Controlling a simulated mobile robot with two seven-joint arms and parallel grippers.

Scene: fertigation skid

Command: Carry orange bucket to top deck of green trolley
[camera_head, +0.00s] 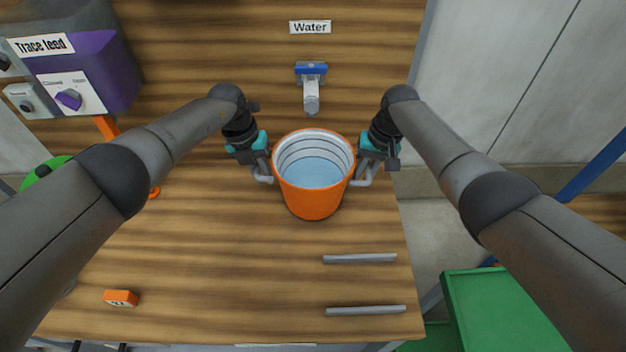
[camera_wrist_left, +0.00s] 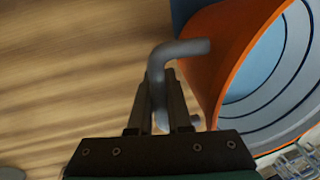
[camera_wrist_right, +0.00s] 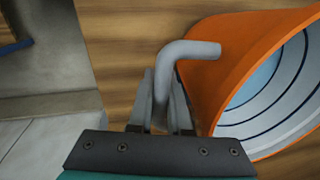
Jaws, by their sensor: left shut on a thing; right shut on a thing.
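The orange bucket (camera_head: 313,203) is upright, with a pale ringed inside and bluish water in it. It is in the middle of the head view, in front of the water tap. My left gripper (camera_head: 262,172) is shut on the grey handle on the bucket's left side; this handle (camera_wrist_left: 158,75) shows in the left wrist view. My right gripper (camera_head: 367,172) is shut on the grey handle on the right side; that handle (camera_wrist_right: 165,80) shows in the right wrist view. I cannot tell whether the bucket's base touches the wood. The green trolley (camera_head: 505,310) is at lower right, partly hidden by my right arm.
A blue tap (camera_head: 311,75) under a Water sign (camera_head: 310,27) is behind the bucket. Two grey bars (camera_head: 360,258) lie at the counter's right front. An orange block (camera_head: 121,298) is at front left. A purple feed unit (camera_head: 95,70) stands at back left. Floor shows between counter and trolley.

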